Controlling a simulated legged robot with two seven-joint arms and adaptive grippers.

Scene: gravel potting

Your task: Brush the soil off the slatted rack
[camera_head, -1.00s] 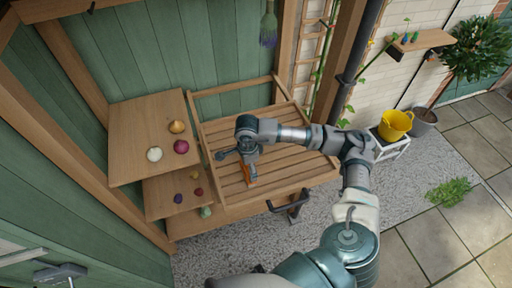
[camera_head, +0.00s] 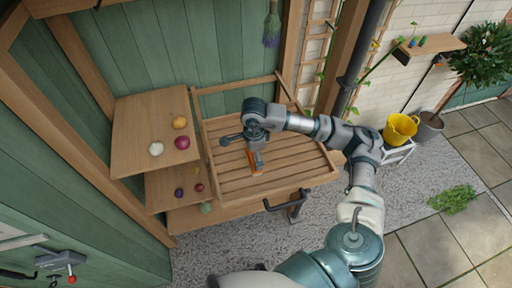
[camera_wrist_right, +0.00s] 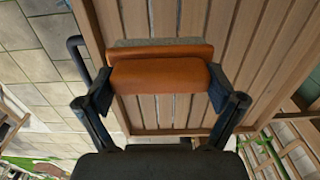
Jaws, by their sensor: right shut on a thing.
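The slatted rack (camera_head: 291,172) is a wooden tray of slats with a raised rim, set in the potting bench against the green wall. My right gripper (camera_head: 254,158) is over the left half of the rack, pointing down. It is shut on a brush with an orange body (camera_head: 257,168). The right wrist view shows the brush (camera_wrist_right: 160,75) held crosswise between both fingers of my right gripper (camera_wrist_right: 160,90), with a grey bristle edge towards the slats (camera_wrist_right: 245,35). Whether the bristles touch the slats cannot be told. No soil is clearly visible. My left gripper is out of view.
Left of the rack, wooden shelves (camera_head: 136,118) hold a white bulb (camera_head: 156,149), a purple onion (camera_head: 182,142) and several other vegetables. A dark handle (camera_head: 284,202) sticks out at the rack's front. A yellow bucket (camera_head: 400,130) stands to the right, clear of the rack.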

